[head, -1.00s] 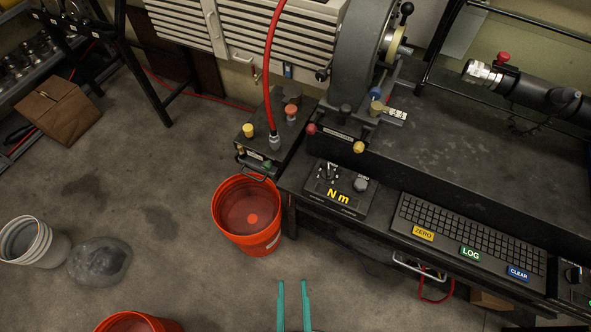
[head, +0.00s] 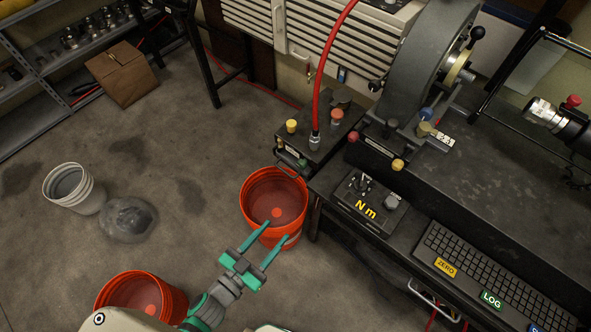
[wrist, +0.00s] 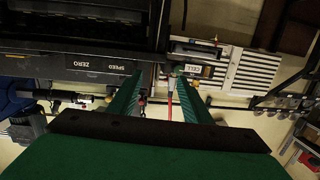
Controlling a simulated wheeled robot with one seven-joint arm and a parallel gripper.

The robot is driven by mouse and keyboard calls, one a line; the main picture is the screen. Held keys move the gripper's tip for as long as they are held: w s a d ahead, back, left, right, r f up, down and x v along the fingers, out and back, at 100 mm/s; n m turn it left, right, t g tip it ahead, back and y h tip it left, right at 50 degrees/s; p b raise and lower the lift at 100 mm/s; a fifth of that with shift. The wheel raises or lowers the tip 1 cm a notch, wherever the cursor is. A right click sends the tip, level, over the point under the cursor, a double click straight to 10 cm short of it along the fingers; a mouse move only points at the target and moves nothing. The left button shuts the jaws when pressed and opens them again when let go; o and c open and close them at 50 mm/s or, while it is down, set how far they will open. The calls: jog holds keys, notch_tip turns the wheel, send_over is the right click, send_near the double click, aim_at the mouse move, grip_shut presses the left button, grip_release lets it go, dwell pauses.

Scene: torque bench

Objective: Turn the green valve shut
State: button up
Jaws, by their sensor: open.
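The green valve (head: 302,163) is a small green knob low on the front of the black pump block (head: 313,140), above the red bucket. A small dull green round part, probably the same valve, shows between the fingertips in the wrist view (wrist: 176,71). My gripper (head: 278,232) has teal fingers, spread apart and empty. In the head view it is over the near part of the red bucket, apart from the valve and below it in the picture. The fingers also frame the block's front in the wrist view (wrist: 160,78). How far the valve is turned cannot be told.
A red hose (head: 327,75) rises from the block beside a yellow knob (head: 292,125) and a red knob (head: 337,116). A red bucket (head: 247,205) stands below. The bench with its N m box (head: 366,206) is to the right.

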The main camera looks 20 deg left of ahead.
jog(key=h, duration=0.2)
send_near(300, 166)
jog(key=v, duration=0.3)
jog(key=x, duration=1)
jog(key=shift+w+f, duration=0.2)
jog(key=shift+w, duration=0.2)
jog(key=c, duration=1.1)
